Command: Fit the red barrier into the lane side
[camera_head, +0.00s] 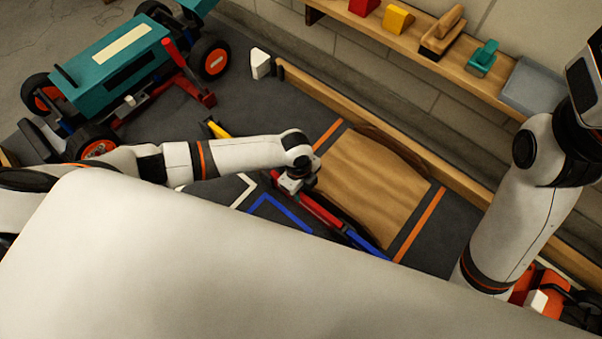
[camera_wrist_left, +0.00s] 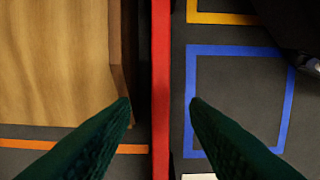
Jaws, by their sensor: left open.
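The red barrier (camera_head: 322,212) is a long narrow bar along the near-left side of the wooden ramp (camera_head: 375,185) in the head view. In the left wrist view the red barrier (camera_wrist_left: 161,60) runs straight up the middle, with the ramp (camera_wrist_left: 55,60) to its left. My left gripper (camera_head: 293,184) is over the barrier's upper-left part. In the wrist view my left gripper (camera_wrist_left: 160,103) is open, with one dark green finger on each side of the barrier and visible gaps. Whether the barrier is fully seated cannot be told. My right gripper is not in view.
A blue bar (camera_head: 366,241) continues beyond the red one, and a yellow piece (camera_head: 215,129) lies behind my left arm. A blue floor outline (camera_wrist_left: 240,50) is beside the barrier. A teal car (camera_head: 120,65) stands upper left. A wooden rail (camera_head: 360,125) edges the mat.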

